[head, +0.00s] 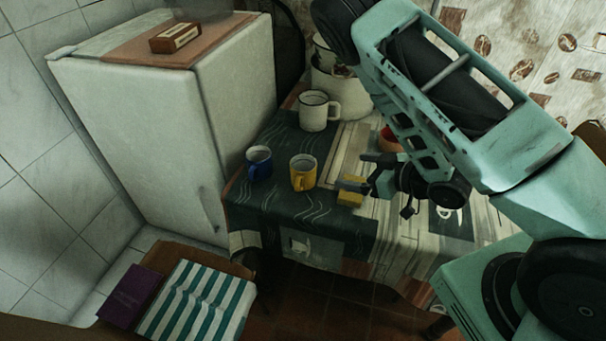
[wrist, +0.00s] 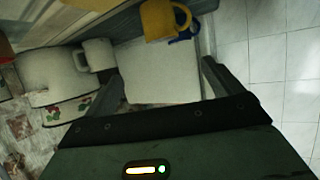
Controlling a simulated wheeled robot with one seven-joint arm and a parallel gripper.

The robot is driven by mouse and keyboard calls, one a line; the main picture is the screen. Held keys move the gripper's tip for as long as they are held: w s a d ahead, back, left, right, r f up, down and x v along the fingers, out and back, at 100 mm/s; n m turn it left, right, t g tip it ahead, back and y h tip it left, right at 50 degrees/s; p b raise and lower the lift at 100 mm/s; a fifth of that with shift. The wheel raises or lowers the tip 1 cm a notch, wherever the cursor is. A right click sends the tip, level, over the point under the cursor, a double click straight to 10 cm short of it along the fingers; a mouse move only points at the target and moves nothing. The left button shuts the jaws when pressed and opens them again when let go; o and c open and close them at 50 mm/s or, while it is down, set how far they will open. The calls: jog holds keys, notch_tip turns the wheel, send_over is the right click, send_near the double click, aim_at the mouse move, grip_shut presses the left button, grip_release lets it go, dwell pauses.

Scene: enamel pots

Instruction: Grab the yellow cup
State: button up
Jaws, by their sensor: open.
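The yellow cup (head: 303,173) stands upright on the dark patterned cloth near the table's front left. It also shows at the top edge of the wrist view (wrist: 160,20), partly cut off. My gripper (head: 358,172) is just to the right of the cup in the head view, apart from it, with its fingers pointing left toward it. In the wrist view my gripper (wrist: 163,80) has its two fingers spread wide with nothing between them. The cup there lies beyond the fingertips.
A blue cup (head: 258,163) stands left of the yellow cup. A white mug (head: 314,110) stands behind, near a larger white pot (head: 338,85). A yellow block (head: 350,190) is by my gripper. A fridge (head: 170,120) borders the table's left side.

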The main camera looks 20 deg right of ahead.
jog(key=b+x, duration=0.4)
jog(key=b, duration=0.4)
jog(key=shift+w+a+f, duration=0.15)
jog(key=shift+f, duration=0.15)
send_near(294, 163)
jog(key=shift+w+r+p, duration=0.1)
jog(key=shift+w+p, duration=0.05)
jog(key=shift+p, duration=0.2)
jog(key=shift+f+p+x, duration=0.1)
jog(key=shift+p+x, duration=0.05)
jog(key=shift+x, duration=1.25)
jog(key=shift+f+p+x, duration=0.15)
jog(key=shift+x, duration=1.25)
jog(key=c, duration=1.2)
